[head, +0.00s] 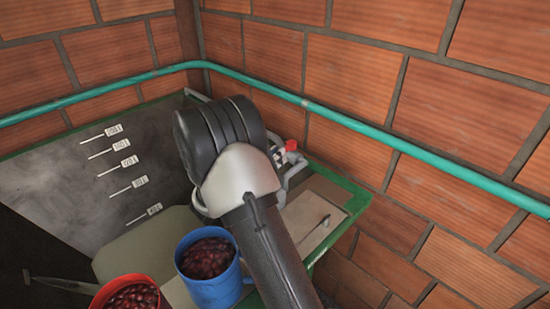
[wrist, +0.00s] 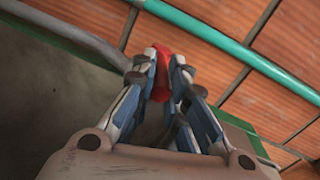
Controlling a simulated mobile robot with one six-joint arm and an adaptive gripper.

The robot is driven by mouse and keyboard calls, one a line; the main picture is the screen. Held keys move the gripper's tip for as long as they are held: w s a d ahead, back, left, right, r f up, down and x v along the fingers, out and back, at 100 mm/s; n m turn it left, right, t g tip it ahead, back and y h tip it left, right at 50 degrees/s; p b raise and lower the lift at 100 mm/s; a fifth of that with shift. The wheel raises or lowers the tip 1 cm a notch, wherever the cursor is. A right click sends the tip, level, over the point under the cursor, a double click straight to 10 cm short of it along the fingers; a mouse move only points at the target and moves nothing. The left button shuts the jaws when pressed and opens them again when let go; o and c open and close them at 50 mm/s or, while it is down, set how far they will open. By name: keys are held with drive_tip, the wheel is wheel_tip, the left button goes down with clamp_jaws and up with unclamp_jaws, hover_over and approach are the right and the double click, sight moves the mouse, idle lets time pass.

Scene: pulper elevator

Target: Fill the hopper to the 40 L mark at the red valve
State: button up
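The hopper is the green-rimmed tank with a grey inner wall (head: 60,165) on the left of the head view. Several white level marks (head: 120,160) with small labels run down that wall; the labels are too small to read surely. A pale olive surface (head: 150,243) lies below them; I cannot tell whether it is liquid. The red valve (head: 291,145) shows beside my arm near the back wall, and between my fingers in the wrist view (wrist: 162,72). My gripper (wrist: 164,66) is closed around it, fingertips against both sides. In the head view my arm hides most of the gripper.
A blue mug (head: 212,284) and a red mug (head: 131,292), both full of dark red cherries, stand in front, close to my arm. A teal pipe (head: 400,146) runs along the brick walls. A flat panel with a small handle (head: 322,222) lies right of my arm.

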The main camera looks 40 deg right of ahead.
drive_tip(key=shift+o, duration=0.6)
drive_tip(key=shift+a, duration=0.2)
drive_tip(key=shift+o, duration=0.2)
drive_tip(key=s+a, duration=0.2)
drive_tip(key=a, duration=0.9)
drive_tip(key=shift+s+a, duration=0.2)
